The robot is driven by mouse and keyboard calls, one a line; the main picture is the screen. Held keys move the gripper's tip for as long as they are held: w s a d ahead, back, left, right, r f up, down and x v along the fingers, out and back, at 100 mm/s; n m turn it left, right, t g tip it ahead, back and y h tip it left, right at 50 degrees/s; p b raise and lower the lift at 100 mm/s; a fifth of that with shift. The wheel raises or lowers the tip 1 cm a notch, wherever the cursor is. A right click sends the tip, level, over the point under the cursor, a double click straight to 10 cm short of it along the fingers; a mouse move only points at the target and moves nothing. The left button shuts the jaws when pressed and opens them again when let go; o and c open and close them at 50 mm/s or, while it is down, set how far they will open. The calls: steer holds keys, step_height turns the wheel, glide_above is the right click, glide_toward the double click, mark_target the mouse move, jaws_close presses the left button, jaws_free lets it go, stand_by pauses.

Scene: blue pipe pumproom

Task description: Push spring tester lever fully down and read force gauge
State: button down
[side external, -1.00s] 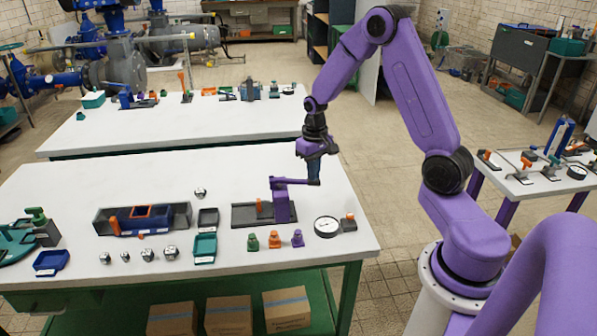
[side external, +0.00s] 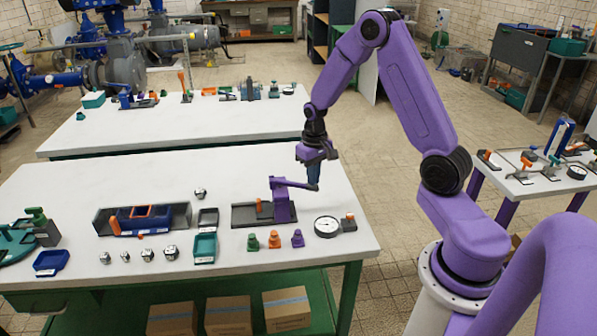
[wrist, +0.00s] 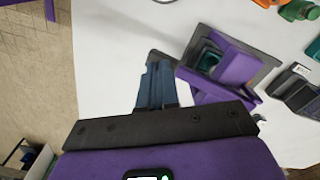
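The spring tester (side external: 283,207) has a purple post on a dark base near the right side of the front table. Its purple lever (side external: 293,184) reaches right from the post top and slopes slightly down to its dark free end. My gripper (side external: 314,184) points down at that end, fingertips appearing to touch it. In the wrist view, the blue fingers (wrist: 156,86) are together with nothing seen between them; they partly hide the dark lever end. The tester (wrist: 228,70) shows to their right. The round white force gauge (side external: 326,227) lies in front; its reading is too small to tell.
Green, orange and purple small pieces (side external: 275,241) stand in front of the tester. A dark tray (side external: 208,217) and a teal tray (side external: 204,248) lie to its left. The table's right edge is close to my gripper. The tabletop behind the tester is clear.

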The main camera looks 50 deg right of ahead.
step_height(320, 180, up, 12)
stand_by(1.4)
